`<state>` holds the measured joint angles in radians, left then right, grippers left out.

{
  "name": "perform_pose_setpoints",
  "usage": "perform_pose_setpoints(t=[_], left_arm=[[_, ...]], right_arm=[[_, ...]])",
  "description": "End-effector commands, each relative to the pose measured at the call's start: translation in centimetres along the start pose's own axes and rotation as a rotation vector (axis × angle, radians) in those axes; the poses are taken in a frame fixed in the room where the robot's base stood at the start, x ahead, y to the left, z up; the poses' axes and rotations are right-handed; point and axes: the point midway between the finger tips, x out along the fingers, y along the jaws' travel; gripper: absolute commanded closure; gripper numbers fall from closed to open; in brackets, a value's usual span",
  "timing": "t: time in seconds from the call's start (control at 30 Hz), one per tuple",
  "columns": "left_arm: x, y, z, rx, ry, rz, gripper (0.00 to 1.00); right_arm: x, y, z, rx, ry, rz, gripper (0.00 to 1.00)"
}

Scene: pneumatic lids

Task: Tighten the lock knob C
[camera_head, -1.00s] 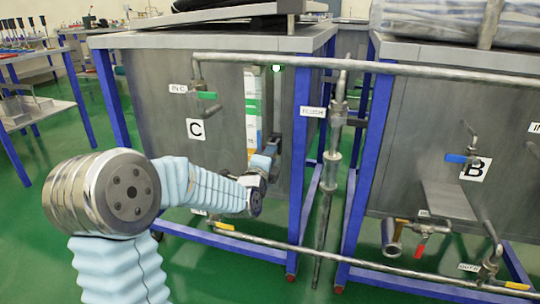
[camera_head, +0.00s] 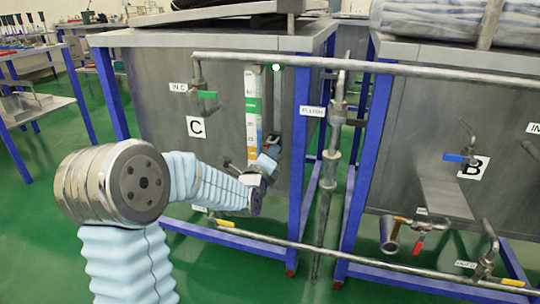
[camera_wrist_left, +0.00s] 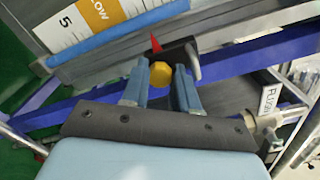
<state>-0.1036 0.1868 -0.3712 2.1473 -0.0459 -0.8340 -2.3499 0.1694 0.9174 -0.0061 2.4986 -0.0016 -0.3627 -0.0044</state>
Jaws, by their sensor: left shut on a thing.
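The lock knob C is a small yellow-orange knob with flat sides (camera_wrist_left: 160,73), seen in the left wrist view between my left fingers. A black part with a red pointer (camera_wrist_left: 178,52) is just behind it. My left gripper (camera_wrist_left: 162,84) is shut on the knob, one blue-grey finger on each side. In the head view my left gripper (camera_head: 268,158) is at the front of tank C (camera_head: 165,105), right of its letter label and at the foot of the level scale (camera_head: 253,105). The knob is hidden there by the gripper. My right gripper is not in view.
A blue frame leg (camera_head: 300,150) and a vertical pipe (camera_head: 327,180) stand right of the gripper. A horizontal pipe (camera_head: 430,69) crosses above. Tank B (camera_head: 410,130) with its valves is at the right. Green floor is open at the left.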

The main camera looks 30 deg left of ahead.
Motion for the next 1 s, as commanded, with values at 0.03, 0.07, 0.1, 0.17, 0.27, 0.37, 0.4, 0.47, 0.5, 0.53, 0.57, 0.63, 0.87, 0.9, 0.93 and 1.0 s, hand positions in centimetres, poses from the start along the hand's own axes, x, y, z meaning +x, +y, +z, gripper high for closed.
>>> perform_pose_setpoints(t=[0.03,0.07,0.1,0.17,0.27,0.37,0.4,0.47,0.5,0.53,0.57,0.63,0.87,0.9,0.93,1.0], left_arm=[[0.01,-0.06,-0.08,0.001,0.002,-0.001,1.0],[0.01,-0.06,-0.07,0.001,0.002,-0.002,1.0],[0.01,-0.06,-0.07,0.001,0.002,-0.001,1.0],[0.01,-0.06,-0.07,0.001,0.002,-0.001,1.0],[0.01,-0.06,-0.06,0.001,0.001,-0.001,0.65],[0.01,-0.05,-0.05,0.0,0.001,-0.001,0.5],[0.01,-0.05,-0.04,0.0,0.001,-0.001,0.46],[0.01,-0.08,-0.03,0.0,0.001,-0.002,0.46],[0.01,-0.09,-0.03,0.0,0.001,-0.002,0.46],[0.01,-0.1,-0.02,0.0,0.0,-0.002,0.46],[0.01,-0.11,-0.02,0.0,0.0,-0.003,0.46],[0.02,-0.13,-0.01,0.0,0.0,-0.003,0.46],[0.01,-0.06,-0.01,-0.032,-0.001,-0.004,0.46],[0.01,0.0,-0.01,-0.06,-0.001,-0.004,0.46],[0.01,0.03,0.0,-0.088,-0.002,-0.004,0.46],[0.01,0.15,0.03,-0.175,-0.004,-0.004,0.46]], right_arm=[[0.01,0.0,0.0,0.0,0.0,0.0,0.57],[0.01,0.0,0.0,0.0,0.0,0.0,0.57],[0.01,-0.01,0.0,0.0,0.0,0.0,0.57],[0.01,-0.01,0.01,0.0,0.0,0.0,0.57],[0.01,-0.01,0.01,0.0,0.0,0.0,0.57],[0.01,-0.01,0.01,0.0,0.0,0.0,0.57],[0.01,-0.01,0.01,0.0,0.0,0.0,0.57],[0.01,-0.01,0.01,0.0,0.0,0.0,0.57],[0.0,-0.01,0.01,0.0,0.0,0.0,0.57],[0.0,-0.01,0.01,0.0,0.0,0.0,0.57],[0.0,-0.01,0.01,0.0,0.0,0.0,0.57],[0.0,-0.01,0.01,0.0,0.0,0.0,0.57],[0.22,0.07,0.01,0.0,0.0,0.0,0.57],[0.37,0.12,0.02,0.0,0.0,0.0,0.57],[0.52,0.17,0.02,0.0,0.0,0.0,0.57],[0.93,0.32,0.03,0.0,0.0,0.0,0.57]])
